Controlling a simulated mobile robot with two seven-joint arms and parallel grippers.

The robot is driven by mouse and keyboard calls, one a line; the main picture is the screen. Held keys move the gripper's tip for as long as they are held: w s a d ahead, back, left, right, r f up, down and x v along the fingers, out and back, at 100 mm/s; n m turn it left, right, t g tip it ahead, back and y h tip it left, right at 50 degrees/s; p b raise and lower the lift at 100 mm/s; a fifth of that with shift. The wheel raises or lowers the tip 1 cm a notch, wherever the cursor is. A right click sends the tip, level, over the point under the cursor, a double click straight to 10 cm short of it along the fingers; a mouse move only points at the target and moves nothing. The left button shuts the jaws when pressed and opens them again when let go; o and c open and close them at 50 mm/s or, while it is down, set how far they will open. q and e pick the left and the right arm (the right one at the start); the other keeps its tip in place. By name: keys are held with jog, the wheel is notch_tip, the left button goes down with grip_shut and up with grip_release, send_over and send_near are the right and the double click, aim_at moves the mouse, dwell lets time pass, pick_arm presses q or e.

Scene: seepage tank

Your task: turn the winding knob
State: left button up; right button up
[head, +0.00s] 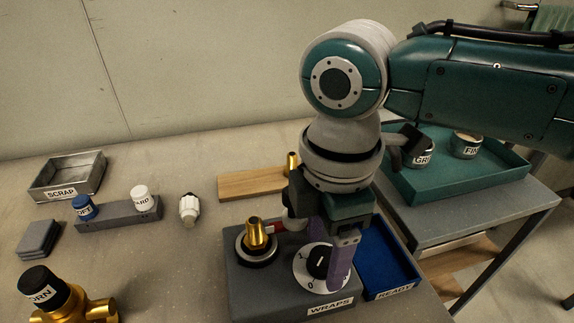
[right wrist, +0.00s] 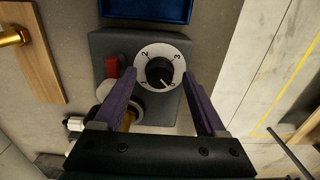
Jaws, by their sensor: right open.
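The winding knob (head: 320,262) is black with a white mark and sits on a round white dial marked with numbers. The dial is on top of a grey box (head: 262,298) labelled WRAPS. In the right wrist view, the knob (right wrist: 159,70) shows whole, its mark pointing toward the 0. My right gripper (head: 332,252) points down over the dial with its purple fingers apart. In the right wrist view, the open gripper (right wrist: 160,78) has one finger on each side of the knob, with gaps between. I cannot tell whether the fingertips reach knob height. My left gripper is not in view.
A brass fitting (head: 257,236) and a red piece (head: 278,227) stand on the box beside the dial. A blue READY tray (head: 403,260) is just right. A wooden block (head: 245,185) lies behind. A brass part with a black cap (head: 40,285) stands front left.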

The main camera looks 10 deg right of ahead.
jog(key=shift+f, duration=0.25)
grip_shut()
dwell(0.5)
